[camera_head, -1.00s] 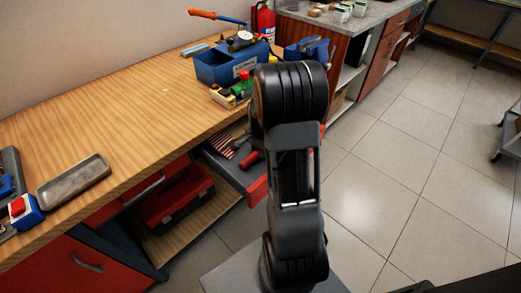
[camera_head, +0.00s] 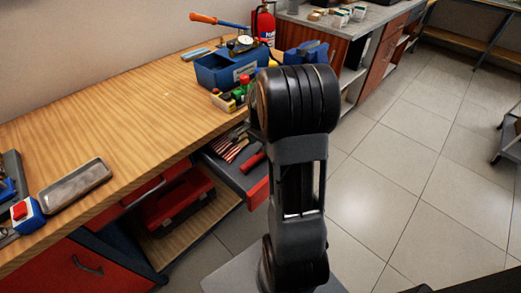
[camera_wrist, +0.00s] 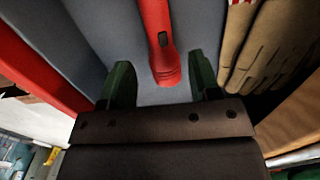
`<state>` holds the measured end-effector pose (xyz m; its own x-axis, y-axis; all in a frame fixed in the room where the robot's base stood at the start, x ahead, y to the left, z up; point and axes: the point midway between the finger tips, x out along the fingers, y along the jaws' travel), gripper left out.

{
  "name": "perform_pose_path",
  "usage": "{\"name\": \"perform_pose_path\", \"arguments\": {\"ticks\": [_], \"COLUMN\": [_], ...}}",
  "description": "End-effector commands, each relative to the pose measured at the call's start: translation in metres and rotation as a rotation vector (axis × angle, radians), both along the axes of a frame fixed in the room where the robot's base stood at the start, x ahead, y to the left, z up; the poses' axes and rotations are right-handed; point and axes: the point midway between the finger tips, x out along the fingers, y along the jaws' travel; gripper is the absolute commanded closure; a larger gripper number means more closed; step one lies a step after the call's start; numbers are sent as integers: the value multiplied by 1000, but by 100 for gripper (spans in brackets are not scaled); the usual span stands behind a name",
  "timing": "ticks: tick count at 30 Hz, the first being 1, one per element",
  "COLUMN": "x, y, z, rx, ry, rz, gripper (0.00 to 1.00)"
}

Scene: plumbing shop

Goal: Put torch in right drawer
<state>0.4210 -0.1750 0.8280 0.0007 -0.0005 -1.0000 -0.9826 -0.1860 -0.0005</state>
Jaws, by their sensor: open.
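A red torch (camera_wrist: 158,28) with a dark switch lies on the grey floor of an open drawer in the wrist view. My gripper (camera_wrist: 161,70) is open, its two green fingers on either side of the torch's near end, with gaps between. I cannot tell the exact height of the fingers over the drawer floor. In the head view the torch (camera_head: 252,161) lies in the pulled-out drawer (camera_head: 257,193) with a red front, under the bench top. My arm hides the gripper in that view.
Red-and-white striped items (camera_head: 228,150) lie beside the torch. A blue toolbox (camera_head: 222,74) and small bottles (camera_head: 243,84) stand on the wooden bench (camera_head: 130,120). A red box (camera_head: 180,205) sits on the shelf below.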

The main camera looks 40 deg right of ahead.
Motion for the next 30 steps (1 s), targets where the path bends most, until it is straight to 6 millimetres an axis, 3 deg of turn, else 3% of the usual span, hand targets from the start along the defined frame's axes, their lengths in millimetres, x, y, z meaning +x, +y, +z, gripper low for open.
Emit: {"name": "perform_pose_path", "arguments": {"ticks": [6, 11, 14, 17, 24, 30], "x": [0, 0, -2, -12, -64, -102], "y": [0, 0, 11, 41, 129, 167], "z": [39, 55, 66, 82, 106, 106], "rx": [-2, -1, -6, -22, -92, -148], "ry": [-2, -1, -13, -44, -144, -199], "rz": [0, 2, 59, 237, 865, 1234], "gripper": [43, 43, 43, 43, 43, 43]}}
